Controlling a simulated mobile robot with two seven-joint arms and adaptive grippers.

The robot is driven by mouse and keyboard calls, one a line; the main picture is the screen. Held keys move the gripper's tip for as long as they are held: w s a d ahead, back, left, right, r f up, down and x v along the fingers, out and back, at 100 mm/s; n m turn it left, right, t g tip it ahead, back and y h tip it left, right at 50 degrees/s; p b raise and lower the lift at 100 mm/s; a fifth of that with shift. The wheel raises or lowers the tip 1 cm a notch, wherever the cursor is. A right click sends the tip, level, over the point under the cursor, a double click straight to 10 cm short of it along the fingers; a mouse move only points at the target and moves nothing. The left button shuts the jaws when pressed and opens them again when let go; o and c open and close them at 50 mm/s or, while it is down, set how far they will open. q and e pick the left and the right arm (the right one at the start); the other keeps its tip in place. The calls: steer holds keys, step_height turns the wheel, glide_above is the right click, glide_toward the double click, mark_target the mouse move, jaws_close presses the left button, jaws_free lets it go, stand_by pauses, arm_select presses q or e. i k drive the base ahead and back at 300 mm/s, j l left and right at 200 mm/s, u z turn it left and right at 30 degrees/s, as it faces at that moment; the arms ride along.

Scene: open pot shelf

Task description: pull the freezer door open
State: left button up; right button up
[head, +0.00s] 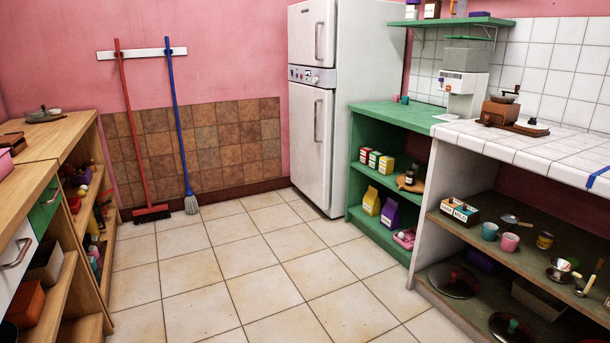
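A tall white fridge-freezer (365,100) stands against the pink back wall, right of the middle. Its front has a small upper door (306,35) and a taller lower door (311,145), both closed. Which of them is the freezer door is not marked. The upper door has an upright handle (318,42) near its right edge. The lower door has a similar handle (317,120). A control panel (312,75) with knobs lies between the doors. Neither of my grippers can be made out in the view.
The tiled floor (240,260) in front is clear. A green shelf unit (362,215) stands right of the fridge, then a white-tiled counter (540,150) over open pot shelves. Wooden shelves (75,165) line the left. A red broom (133,140) and blue mop (181,120) hang on the back wall.

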mark_target(311, 24)
steer(key=i, duration=3.4)
steer(key=i+z, duration=0.1)
steer(key=i, duration=0.4)
steer(key=i+j+z, duration=0.1)
steer(key=i, duration=0.4)
steer(key=i+j+z, duration=0.15)
steer(key=i, duration=0.35)
